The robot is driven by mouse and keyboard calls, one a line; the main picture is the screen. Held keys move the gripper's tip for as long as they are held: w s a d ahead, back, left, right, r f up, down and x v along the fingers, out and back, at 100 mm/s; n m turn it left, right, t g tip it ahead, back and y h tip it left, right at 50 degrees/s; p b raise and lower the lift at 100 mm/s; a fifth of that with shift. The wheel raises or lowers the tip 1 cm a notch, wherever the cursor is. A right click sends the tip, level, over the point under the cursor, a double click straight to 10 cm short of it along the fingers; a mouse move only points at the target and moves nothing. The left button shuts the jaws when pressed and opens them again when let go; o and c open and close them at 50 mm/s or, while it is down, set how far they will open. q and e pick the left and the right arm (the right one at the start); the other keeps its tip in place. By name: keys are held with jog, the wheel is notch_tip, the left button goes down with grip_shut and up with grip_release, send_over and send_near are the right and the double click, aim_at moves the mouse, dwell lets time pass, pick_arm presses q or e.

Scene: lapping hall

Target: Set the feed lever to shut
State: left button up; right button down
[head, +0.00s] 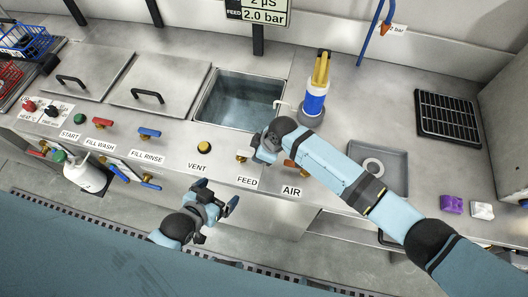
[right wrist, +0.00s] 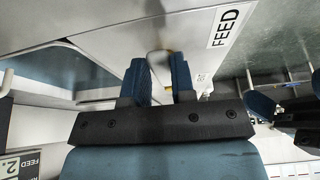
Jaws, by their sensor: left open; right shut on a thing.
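The feed lever sits on the front panel above the FEED label (head: 247,181). Only a bit of its brass-coloured valve (head: 242,155) shows in the head view; my right gripper (head: 262,152) covers the rest. In the right wrist view my right gripper (right wrist: 160,80) has its two blue fingers closed around the pale lever handle (right wrist: 158,62), beside the FEED label. Which way the handle points cannot be made out clearly. My left gripper (head: 221,203) is open and empty, low in front of the panel, apart from the lever.
The yellow VENT knob (head: 204,147) is left of the feed lever, and the AIR label (head: 291,190) is to its right, its valve partly behind my right arm. A grey tray (head: 394,155) lies right.

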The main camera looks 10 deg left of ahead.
jog(key=c, duration=1)
grip_release()
jog(key=shift+o, duration=0.2)
jog(key=v, duration=1.3)
jog(key=shift+d+r+b, duration=0.15)
jog(key=shift+r+b, duration=0.2)
jog(key=shift+b, duration=0.1)
jog(key=shift+s, duration=0.1)
